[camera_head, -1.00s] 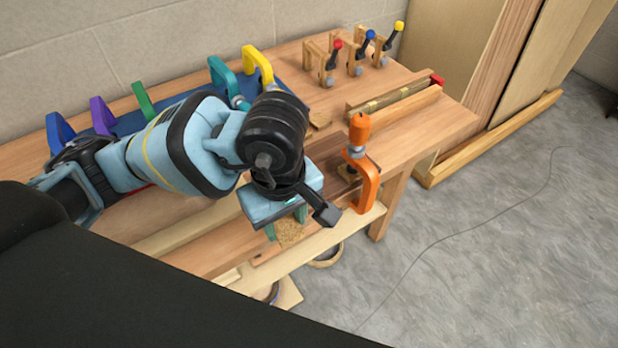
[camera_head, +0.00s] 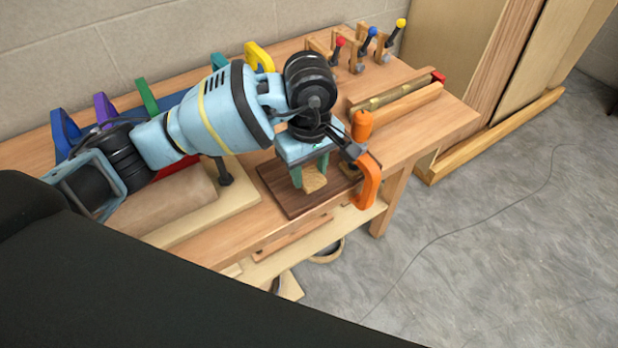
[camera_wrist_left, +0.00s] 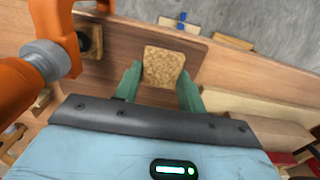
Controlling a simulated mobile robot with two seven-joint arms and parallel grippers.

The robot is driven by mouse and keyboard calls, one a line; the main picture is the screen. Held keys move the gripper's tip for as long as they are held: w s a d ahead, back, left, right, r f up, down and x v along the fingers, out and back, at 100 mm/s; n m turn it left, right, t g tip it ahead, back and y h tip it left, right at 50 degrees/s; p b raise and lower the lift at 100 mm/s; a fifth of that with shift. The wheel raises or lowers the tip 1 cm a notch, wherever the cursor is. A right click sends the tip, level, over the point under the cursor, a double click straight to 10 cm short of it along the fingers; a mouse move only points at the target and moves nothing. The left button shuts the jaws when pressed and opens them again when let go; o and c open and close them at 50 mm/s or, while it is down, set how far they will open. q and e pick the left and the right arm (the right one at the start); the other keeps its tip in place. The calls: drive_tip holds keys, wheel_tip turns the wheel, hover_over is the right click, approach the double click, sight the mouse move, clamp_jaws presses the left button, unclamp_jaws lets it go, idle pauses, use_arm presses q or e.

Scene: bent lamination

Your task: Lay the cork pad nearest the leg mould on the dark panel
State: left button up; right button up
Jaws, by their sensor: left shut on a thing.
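My left gripper (camera_head: 311,178) is shut on a tan cork pad (camera_head: 315,184) and holds it over the dark panel (camera_head: 277,192). In the left wrist view the cork pad (camera_wrist_left: 163,66) sits between the two green fingers of the left gripper (camera_wrist_left: 160,78), with the dark brown panel (camera_wrist_left: 122,52) around it. I cannot tell whether the pad touches the panel. A tan rounded form on a pale board (camera_head: 185,198), probably the leg mould, lies left of the panel, partly behind my arm. My right gripper is not in view.
An orange clamp (camera_head: 368,185) stands at the panel's right end, close to my gripper; it also shows in the left wrist view (camera_wrist_left: 40,62). Several coloured clamps line the back of the bench. Toggle clamps (camera_head: 357,52) and a long wooden fixture (camera_head: 400,100) are at the right.

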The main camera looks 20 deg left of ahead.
sight(309, 176)
use_arm(q)
drive_tip(key=shift+s+f, duration=0.1)
drive_tip(key=shift+f, duration=1.65)
drive_tip(key=o, duration=0.9)
drive_tip(key=shift+o, duration=0.2)
wheel_tip(309, 176, up, 12)
drive_tip(key=shift+r, duration=0.2)
